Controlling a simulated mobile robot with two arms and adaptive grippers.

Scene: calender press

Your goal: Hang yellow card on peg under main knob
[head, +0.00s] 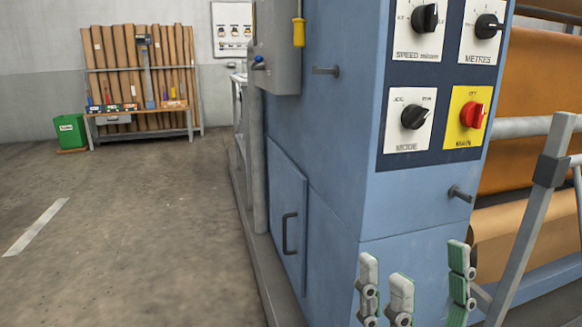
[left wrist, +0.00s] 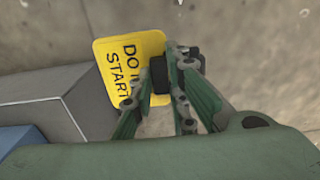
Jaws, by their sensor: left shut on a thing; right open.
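The yellow card (left wrist: 115,68) shows in the left wrist view with dark lettering reading "DO", a covered part, and "START". My left gripper (left wrist: 176,74) is shut on the card at its right side, and its fingers hide part of it. The red main knob (head: 472,115) sits on a yellow plate in the head view. A dark peg (head: 461,194) sticks out of the blue cabinet below that plate, with nothing hanging on it. My right gripper (head: 422,272) is open and empty at the bottom of the head view, below the peg.
The blue cabinet (head: 330,130) carries other black knobs and a second peg (head: 325,70) on its left face. Metal rails (head: 535,205) and orange rolls stand at the right. The floor (head: 130,230) at left is clear. A green bin (head: 70,132) stands far back.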

